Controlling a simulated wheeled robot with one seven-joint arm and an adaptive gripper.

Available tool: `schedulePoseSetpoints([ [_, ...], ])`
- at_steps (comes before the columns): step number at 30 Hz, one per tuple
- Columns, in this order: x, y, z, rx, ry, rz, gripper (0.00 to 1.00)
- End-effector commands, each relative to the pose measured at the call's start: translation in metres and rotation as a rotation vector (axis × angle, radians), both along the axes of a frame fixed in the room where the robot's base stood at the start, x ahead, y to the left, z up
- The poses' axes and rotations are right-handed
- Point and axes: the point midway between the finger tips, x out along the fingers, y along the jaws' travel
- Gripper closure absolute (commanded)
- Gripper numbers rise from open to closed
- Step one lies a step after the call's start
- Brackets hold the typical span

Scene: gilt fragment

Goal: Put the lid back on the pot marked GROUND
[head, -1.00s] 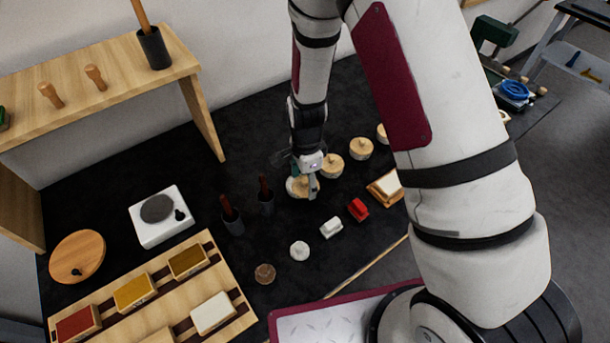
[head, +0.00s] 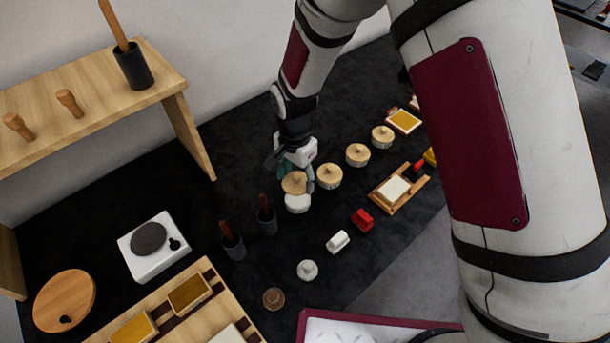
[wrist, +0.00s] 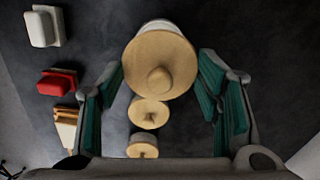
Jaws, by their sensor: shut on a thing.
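A round wooden lid with a knob (head: 294,183) is between the fingers of my gripper (head: 293,173), which is shut on its rim. In the wrist view the lid (wrist: 158,75) shows face-on between the teal finger pads of my gripper (wrist: 160,85). A white pot (head: 297,204) shows just below the lid in the head view, and its pale side (wrist: 160,24) shows past the lid's far edge in the wrist view. I cannot tell whether lid and pot touch. The pot's marking is not readable. Its mouth is hidden.
Lidded pots (head: 329,177), (head: 358,155) and (head: 382,137) stand in a row behind to the right. Dark holders (head: 233,246) and (head: 267,221) stand to the left. Red (head: 362,219) and white (head: 338,242) blocks lie in front. The dark mat is clear between them.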

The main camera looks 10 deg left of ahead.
Motion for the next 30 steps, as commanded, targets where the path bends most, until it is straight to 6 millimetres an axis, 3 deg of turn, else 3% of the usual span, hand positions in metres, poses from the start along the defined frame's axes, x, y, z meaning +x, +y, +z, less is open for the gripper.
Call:
schedulePoseSetpoints([
  [18, 0.000, -0.001, -0.052, 0.000, 0.001, -0.004, 0.60],
  [30, 0.000, -0.001, -0.060, 0.000, 0.000, -0.004, 0.60],
])
